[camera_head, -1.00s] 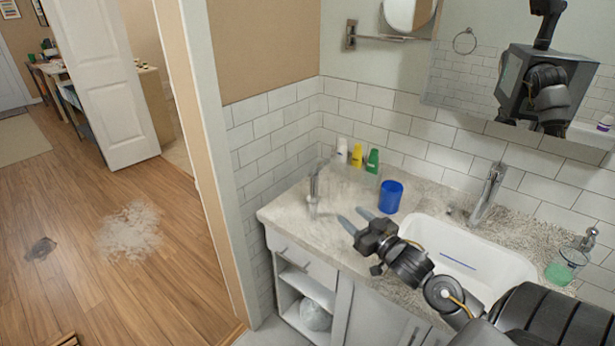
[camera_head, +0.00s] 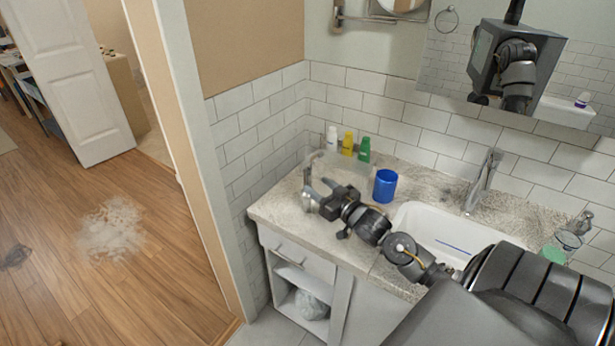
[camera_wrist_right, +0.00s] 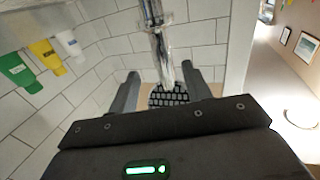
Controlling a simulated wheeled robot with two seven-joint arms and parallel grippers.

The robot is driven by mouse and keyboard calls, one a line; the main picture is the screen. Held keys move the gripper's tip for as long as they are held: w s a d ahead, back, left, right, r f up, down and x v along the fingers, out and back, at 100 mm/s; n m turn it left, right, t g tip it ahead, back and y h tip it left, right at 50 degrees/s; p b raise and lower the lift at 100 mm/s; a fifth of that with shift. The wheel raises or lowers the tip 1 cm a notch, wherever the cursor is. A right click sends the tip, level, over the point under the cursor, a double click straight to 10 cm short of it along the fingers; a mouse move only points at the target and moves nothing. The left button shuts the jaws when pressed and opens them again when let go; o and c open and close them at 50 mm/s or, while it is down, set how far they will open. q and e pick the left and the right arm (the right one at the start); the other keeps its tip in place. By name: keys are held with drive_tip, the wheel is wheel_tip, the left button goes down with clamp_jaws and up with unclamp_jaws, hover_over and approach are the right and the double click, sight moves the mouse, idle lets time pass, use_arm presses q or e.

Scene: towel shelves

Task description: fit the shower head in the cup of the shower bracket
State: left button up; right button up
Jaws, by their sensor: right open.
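A slim chrome upright piece (camera_head: 309,168), which looks like the shower head, stands at the left end of the counter. In the right wrist view its chrome shaft (camera_wrist_right: 157,30) rises in line with the gap between my fingers. My right gripper (camera_head: 313,188) is open at this piece, with its fingers reaching toward its lower part. In the wrist view the fingers (camera_wrist_right: 160,82) lie on either side of the shaft's lower end; contact cannot be told. I cannot make out the bracket's cup separately. My left gripper is not in view.
A blue cup (camera_head: 385,186) stands close behind my right arm. White, yellow (camera_head: 348,144) and green (camera_head: 364,150) bottles stand by the tiled wall. The sink (camera_head: 430,225) and faucet (camera_head: 484,182) are to the right. The counter's front edge runs below my gripper.

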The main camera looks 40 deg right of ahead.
sight(310, 180)
drive_tip(key=w, duration=0.1)
drive_tip(key=w+p, duration=0.1)
drive_tip(key=w, duration=0.1)
drive_tip(key=w+p, duration=0.1)
drive_tip(key=w, duration=0.1)
drive_tip(key=shift+w+a+r, duration=0.1)
drive_tip(key=shift+a+r, duration=0.15)
drive_tip(key=shift+r, duration=0.1)
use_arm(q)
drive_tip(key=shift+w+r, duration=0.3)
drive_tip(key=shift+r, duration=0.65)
use_arm(e)
drive_tip(key=shift+c, duration=0.4)
clamp_jaws()
